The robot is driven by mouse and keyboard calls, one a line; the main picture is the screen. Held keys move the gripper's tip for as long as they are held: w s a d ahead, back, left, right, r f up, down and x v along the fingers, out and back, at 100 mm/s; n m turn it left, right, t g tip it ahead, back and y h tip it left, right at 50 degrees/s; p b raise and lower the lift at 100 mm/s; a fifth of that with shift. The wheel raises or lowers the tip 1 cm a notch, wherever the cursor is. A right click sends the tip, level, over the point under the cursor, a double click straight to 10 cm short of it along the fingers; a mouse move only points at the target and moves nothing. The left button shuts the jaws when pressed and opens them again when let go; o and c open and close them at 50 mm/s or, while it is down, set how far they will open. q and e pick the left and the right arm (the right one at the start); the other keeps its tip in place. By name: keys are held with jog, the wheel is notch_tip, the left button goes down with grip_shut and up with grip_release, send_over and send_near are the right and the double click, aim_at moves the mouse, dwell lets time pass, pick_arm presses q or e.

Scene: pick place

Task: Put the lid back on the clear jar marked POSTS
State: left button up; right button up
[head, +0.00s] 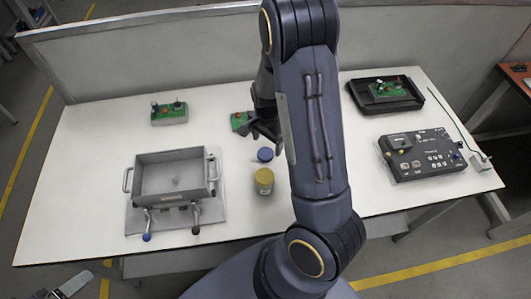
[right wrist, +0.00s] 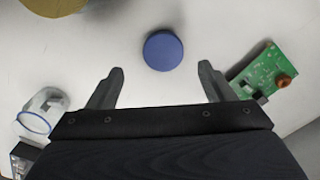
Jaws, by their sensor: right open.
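A round blue lid (head: 265,154) lies flat on the white table; it also shows in the right wrist view (right wrist: 163,50). My right gripper (head: 265,134) is open and empty near the lid; in the right wrist view its fingertips (right wrist: 161,69) are apart, with the lid ahead between their lines. An open clear jar (right wrist: 43,112) with a blue ring shows at the left of the right wrist view, partly cut off by the gripper body. I see no readable POSTS marking. In the head view my arm appears to hide this jar. My left gripper is not in view.
A jar with a yellow lid (head: 264,179) stands close in front of the blue lid. A green circuit board (head: 239,121) lies near my gripper. A grey tray fixture (head: 146,180) is left; a dark control box (head: 428,165) and black tray (head: 412,103) are right.

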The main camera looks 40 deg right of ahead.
aim_at(266, 153)
jog(key=f, duration=0.5)
jog(key=shift+w+a+f+p, duration=0.1)
jog(key=shift+w+p, duration=0.1)
jog(key=shift+p, duration=0.2)
jog(key=c, duration=1)
